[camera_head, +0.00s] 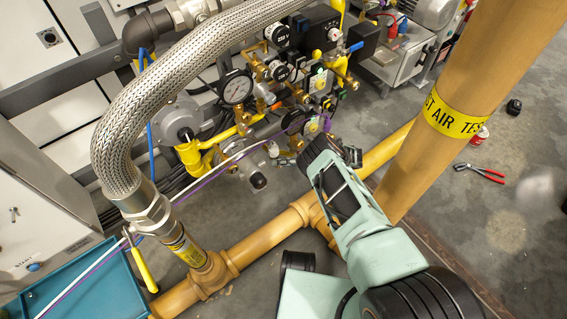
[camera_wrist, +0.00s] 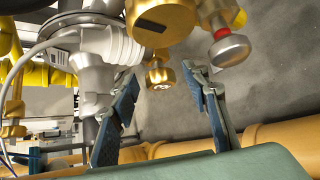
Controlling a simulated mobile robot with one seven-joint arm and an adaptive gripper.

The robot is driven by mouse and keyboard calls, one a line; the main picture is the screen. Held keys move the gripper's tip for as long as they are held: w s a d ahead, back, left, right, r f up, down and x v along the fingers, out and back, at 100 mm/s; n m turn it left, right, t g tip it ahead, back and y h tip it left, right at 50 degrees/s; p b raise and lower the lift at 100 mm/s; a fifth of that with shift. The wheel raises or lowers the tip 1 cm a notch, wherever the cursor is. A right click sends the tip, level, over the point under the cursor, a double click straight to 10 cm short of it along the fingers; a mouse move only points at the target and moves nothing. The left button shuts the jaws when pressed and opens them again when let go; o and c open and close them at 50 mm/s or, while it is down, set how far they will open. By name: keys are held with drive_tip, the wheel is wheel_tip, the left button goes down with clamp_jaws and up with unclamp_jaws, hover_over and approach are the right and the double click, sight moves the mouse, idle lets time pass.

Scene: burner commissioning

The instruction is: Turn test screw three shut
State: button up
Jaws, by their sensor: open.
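In the wrist view a small brass screw (camera_wrist: 160,76) hangs below a round yellow-brass body (camera_wrist: 160,20). I cannot read a number on it, so I cannot tell for sure that it is test screw three. My gripper (camera_wrist: 161,76) is open, with one finger to the left of this screw and one to the right. Gaps show on both sides and nothing is held. In the head view my gripper (camera_head: 338,152) is at the lower right of the valve assembly, and my arm hides the screw.
A silver knob with a red band (camera_wrist: 229,48) is close beyond the right finger. A grey fitting (camera_wrist: 95,55) stands close to the left finger. A yellow pipe (camera_head: 262,236) runs beneath. A pressure gauge (camera_head: 236,88) and a braided hose (camera_head: 120,125) are left of my arm.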

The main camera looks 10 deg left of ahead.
drive_tip(key=v, duration=1.2)
drive_tip(key=shift+s+a, duration=0.15)
